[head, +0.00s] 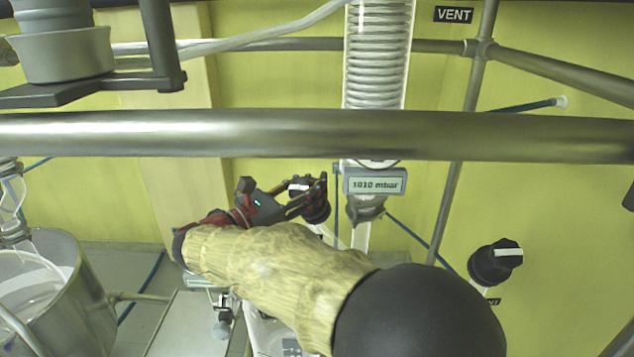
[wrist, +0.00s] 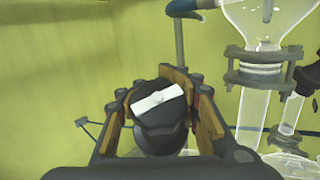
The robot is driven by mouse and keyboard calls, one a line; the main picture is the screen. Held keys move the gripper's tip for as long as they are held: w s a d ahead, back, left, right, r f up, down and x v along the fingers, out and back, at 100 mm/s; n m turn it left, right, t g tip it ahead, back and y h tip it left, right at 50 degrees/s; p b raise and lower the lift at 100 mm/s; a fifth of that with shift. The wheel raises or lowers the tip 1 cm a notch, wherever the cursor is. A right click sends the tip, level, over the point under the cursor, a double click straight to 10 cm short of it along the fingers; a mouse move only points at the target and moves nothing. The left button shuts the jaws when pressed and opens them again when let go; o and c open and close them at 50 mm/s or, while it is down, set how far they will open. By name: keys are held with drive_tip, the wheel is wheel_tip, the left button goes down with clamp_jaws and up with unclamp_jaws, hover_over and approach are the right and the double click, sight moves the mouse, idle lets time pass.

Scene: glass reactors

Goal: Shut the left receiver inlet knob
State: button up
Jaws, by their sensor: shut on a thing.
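A black knob with a white bar on its face (wrist: 158,98) sits between the fingers of my gripper (wrist: 160,105) in the wrist view. The fingers press on both sides of it, and the white bar is tilted, its right end higher. In the head view my gripper (head: 302,198) is beyond the metal rail, left of the pressure display, and shut on the same knob (head: 317,211). My arm hides much of what lies below. The frames do not show a label on this knob.
A 1010 mbar display (head: 375,182) hangs beneath a coiled glass condenser (head: 377,60). Another black knob (head: 495,262) is on the right wall. Clamped glassware (wrist: 262,68) stands close right of my gripper.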

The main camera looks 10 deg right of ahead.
drive_tip(key=o, duration=1.4)
drive_tip(key=shift+w+a, duration=0.1)
wheel_tip(320, 180, up, 10)
drive_tip(key=shift+f, duration=0.1)
